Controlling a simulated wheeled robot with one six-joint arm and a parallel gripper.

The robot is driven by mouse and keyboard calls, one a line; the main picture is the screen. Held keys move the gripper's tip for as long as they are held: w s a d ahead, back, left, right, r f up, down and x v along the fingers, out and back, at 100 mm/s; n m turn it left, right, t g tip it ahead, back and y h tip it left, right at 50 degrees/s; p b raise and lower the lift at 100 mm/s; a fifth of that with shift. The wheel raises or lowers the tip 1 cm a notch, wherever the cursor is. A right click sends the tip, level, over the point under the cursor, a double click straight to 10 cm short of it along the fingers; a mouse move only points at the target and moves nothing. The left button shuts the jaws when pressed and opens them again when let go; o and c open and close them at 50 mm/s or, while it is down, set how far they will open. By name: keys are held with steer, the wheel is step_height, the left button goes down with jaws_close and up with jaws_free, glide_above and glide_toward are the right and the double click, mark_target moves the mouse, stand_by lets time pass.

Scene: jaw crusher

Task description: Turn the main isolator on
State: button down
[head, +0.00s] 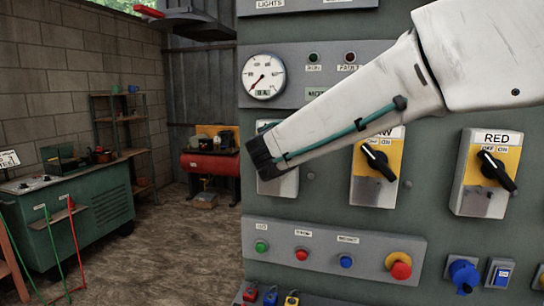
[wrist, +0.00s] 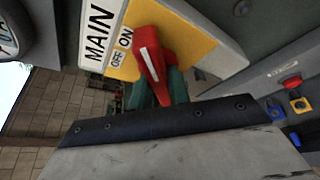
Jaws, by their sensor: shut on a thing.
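The main isolator's yellow plate (wrist: 205,50) fills the upper middle of the wrist view, with a white MAIN label (wrist: 98,35) and the words OFF and ON. Its red handle (wrist: 150,60) has a white line, and its upper end in that view lies beside the word ON. My gripper (wrist: 160,90) is shut on the handle, with its teal fingers partly hidden behind it. In the head view my gripper (head: 262,155) reaches the panel from the right and covers most of the isolator, leaving the lower part of its plate (head: 285,185) showing.
Two more yellow isolators, one marked RED (head: 487,172) and one partly covered label (head: 378,165), sit to the right. A button strip (head: 330,250) with a red mushroom button (head: 399,265) is below. A gauge (head: 264,77) is above. A green bench (head: 75,215) stands left, with open floor between.

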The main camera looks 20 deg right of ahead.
steer(key=c, duration=1.3)
jaws_free()
steer(key=v, duration=0.7)
steer(key=shift+s+a+r, duration=0.1)
steer(key=shift+s+a, duration=0.05)
steer(key=shift+s, duration=0.15)
